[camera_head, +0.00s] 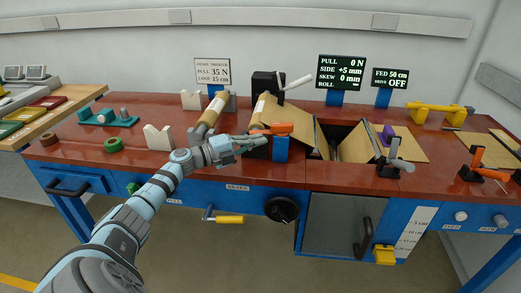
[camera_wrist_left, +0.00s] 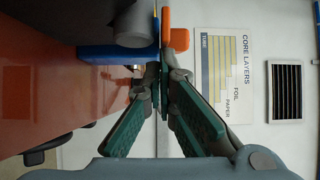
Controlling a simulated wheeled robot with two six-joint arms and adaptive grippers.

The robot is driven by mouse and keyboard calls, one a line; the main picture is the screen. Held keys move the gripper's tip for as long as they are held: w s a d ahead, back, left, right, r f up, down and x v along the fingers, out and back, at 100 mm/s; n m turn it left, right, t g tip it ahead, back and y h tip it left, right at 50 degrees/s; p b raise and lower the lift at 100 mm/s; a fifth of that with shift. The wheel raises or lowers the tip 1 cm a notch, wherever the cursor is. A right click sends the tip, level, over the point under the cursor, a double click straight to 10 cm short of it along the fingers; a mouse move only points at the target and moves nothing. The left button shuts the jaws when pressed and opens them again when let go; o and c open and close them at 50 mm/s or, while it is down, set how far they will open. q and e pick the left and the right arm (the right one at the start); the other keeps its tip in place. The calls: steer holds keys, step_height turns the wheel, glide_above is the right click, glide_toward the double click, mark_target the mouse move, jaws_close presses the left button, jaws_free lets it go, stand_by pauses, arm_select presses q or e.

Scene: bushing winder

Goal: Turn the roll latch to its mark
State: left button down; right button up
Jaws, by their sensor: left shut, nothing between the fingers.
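The latch with an orange handle (camera_head: 280,128) sits on a blue post (camera_head: 281,150) at the front of the table, near the paper roll; I take it to be the roll latch. My left gripper (camera_head: 258,141) is shut and empty, its fingertips just left of the handle. In the left wrist view, the orange handle (camera_wrist_left: 176,38) lies right beyond the closed fingertips (camera_wrist_left: 160,80), with the blue post (camera_wrist_left: 105,51) to the left. I cannot tell whether the tips touch the handle. I cannot make out the latch's mark. My right gripper is not in view.
A brown roll (camera_head: 210,113) lies behind my left wrist. Brown sheet material (camera_head: 355,145) dips into an opening right of the latch. A grey-handled clamp (camera_head: 394,158) stands further right. The display (camera_head: 341,72) reads pull 0 N, side +5 mm, skew 0 mm; its roll line is blank.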

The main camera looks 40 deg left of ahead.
arm_select(q)
steer(key=shift+w+a, duration=0.15)
steer(key=shift+a, duration=0.2)
stand_by(0.4)
